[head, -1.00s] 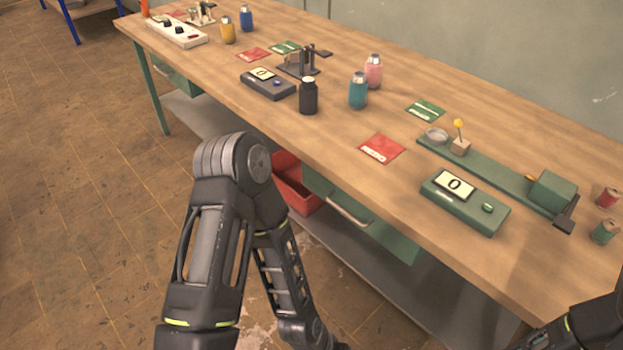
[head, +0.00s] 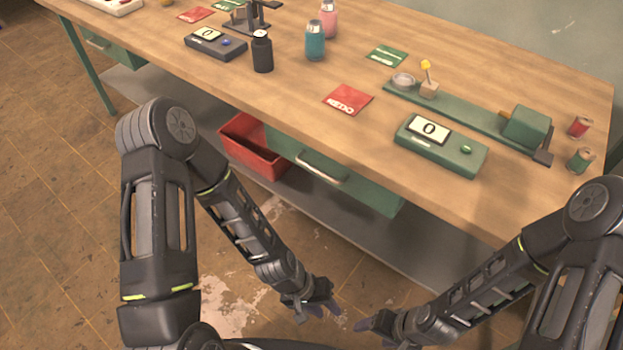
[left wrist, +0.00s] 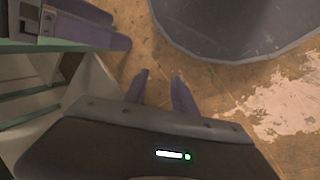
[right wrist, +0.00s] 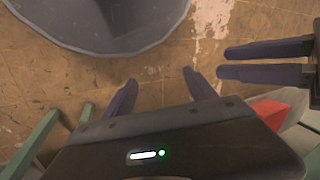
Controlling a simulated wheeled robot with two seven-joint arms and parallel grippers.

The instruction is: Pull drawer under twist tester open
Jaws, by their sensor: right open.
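The twist tester (head: 470,115) is a long green bar with a block at its right end, on the workbench. Its green readout box (head: 440,146) shows 0. Below the bench top hangs the green drawer (head: 375,192) with a pale bar handle (head: 321,166); it looks closed. My left gripper (head: 328,307) is low in front of the bench, below the handle and apart from it. Its fingers are parted and empty in the left wrist view (left wrist: 161,85). My right gripper (head: 366,324) is close to its right, open and empty in the right wrist view (right wrist: 160,85).
A red bin (head: 252,150) stands on the grey lower shelf (head: 350,215), left of the drawer. Another green drawer (head: 110,50) is at the far left.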

